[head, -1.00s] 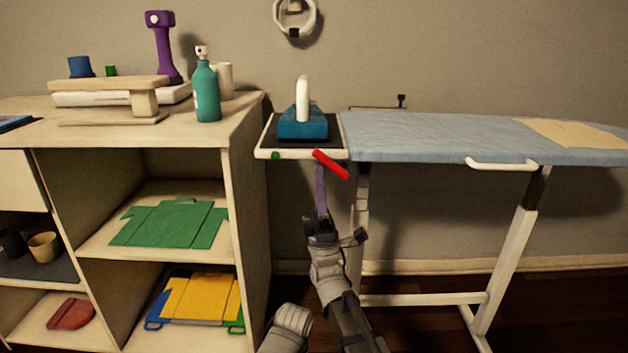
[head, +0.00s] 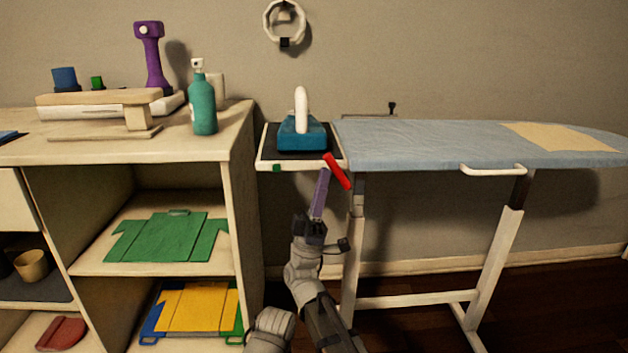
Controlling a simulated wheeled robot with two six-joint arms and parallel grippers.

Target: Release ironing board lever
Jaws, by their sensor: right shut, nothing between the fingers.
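The ironing board (head: 430,141) has a pale blue cover and white legs, and stands at the right. A red lever (head: 337,171) sticks out at its left end, by the iron rest, slanting down to the right. My right gripper (head: 321,186) is shut and empty, pointing up. Its purple fingers are just left of the lever's lower part and below the iron rest; I cannot tell whether they touch the lever. My left gripper is not in view.
A teal iron (head: 301,132) stands on the iron rest (head: 265,160), which has a green button. A white handle (head: 492,170) is on the board's front edge. A wooden shelf unit (head: 205,150) stands close at the left, with a teal spray bottle (head: 202,105) on top.

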